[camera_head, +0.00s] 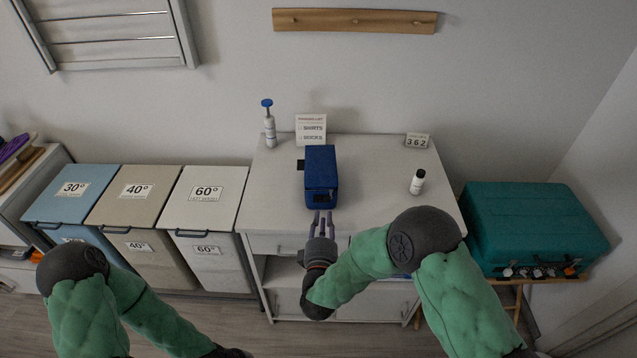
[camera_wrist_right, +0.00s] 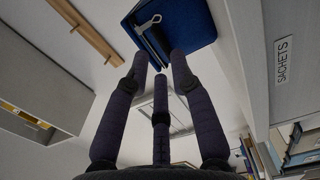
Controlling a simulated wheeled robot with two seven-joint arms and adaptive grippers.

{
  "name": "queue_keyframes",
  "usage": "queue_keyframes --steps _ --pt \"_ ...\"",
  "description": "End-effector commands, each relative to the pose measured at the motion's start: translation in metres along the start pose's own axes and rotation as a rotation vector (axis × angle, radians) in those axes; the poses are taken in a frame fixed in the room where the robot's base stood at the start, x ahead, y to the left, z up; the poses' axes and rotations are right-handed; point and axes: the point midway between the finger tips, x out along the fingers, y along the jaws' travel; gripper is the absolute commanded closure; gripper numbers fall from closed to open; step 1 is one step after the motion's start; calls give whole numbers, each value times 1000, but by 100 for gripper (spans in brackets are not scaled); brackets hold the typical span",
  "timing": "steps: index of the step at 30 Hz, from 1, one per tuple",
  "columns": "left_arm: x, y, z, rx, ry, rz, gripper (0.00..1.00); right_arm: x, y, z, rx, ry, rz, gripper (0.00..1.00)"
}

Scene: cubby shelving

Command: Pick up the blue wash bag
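The blue wash bag (camera_head: 320,168) is a boxy dark-blue case standing on top of the white cabinet (camera_head: 270,200), close to its front edge. My right gripper (camera_head: 322,214) is just in front of the bag, fingers spread and pointing at it, apparently not touching. In the right wrist view the bag (camera_wrist_right: 195,25) is at the top, with a metal pull and a dark strap on its near side. The fingers of my right gripper (camera_wrist_right: 160,66) are apart with nothing held between them. My left arm runs out of the bottom of the head view, and its gripper is not visible.
A pump bottle (camera_head: 269,125) and a sign (camera_head: 311,128) stand behind the bag. A small white bottle (camera_head: 418,182) and a number block (camera_head: 417,141) stand to the right. Laundry bins (camera_head: 200,195) are left of the cabinet; a teal case (camera_head: 535,225) is right.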

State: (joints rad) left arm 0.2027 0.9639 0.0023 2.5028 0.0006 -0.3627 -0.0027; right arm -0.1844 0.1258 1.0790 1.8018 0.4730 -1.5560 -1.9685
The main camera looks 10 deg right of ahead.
Motion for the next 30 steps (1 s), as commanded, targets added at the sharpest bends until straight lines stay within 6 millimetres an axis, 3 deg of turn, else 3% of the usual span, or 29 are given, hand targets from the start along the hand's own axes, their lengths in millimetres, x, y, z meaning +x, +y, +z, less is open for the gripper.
queue_keyframes --steps 8,18,28,30 --pt "6 -2 0 0 -1 0 100 22 0 1 1 -1 2 76" --pt "22 -8 0 0 -1 0 100 64 2 2 2 0 -1 76" --pt "22 -8 0 0 -1 0 100 70 4 2 1 2 -1 76" --pt "22 -8 0 0 -1 0 100 69 3 2 1 2 -1 96"
